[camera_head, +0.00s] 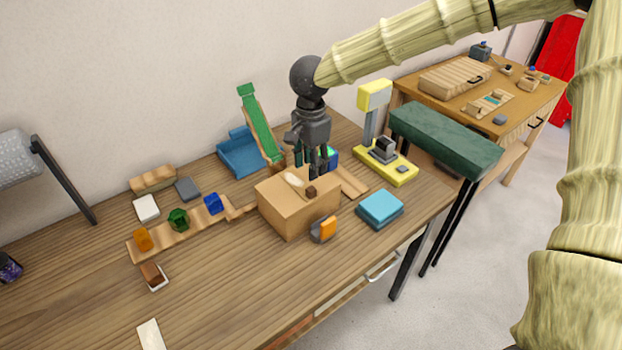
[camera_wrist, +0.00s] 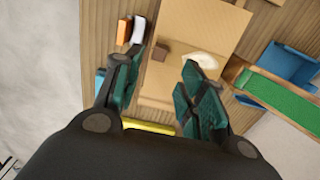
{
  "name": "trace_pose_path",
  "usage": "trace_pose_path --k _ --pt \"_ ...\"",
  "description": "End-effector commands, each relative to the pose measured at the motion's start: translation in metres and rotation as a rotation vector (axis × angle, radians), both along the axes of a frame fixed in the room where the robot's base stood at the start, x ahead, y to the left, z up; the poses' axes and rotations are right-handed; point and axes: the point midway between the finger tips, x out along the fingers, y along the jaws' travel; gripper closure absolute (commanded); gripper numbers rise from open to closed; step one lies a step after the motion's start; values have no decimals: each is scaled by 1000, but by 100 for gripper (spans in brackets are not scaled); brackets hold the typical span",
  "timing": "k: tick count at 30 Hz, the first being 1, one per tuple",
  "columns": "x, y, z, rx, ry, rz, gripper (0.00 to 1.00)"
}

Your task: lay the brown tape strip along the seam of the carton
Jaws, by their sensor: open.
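The tan carton (camera_head: 280,212) stands on the wooden table, closed side up. A small dark brown piece (camera_head: 311,192) and a pale oval piece (camera_head: 293,179) lie on its top. In the wrist view the brown piece (camera_wrist: 160,52) shows between my fingertips, with the pale piece (camera_wrist: 200,60) near the right finger. My gripper (camera_head: 318,170) is open, pointing down over the carton's back part; I see nothing held. Whether the brown piece is the tape strip, I cannot tell. Another brown piece (camera_head: 151,273) rests on a white holder at the left. The seam is not clear.
An orange and grey object (camera_head: 323,229) stands against the carton's front. A blue block (camera_head: 380,208) and a yellow scale-like stand (camera_head: 385,165) are at the right. A green slide (camera_head: 262,125) with a blue bin is behind. The table's front left is mostly clear.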

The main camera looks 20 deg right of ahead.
Motion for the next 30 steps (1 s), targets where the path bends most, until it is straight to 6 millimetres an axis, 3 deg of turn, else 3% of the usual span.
trace_pose_path --k 9,30 --pt "0 0 27 0 -1 -1 60" --pt "0 0 29 0 0 -1 60"
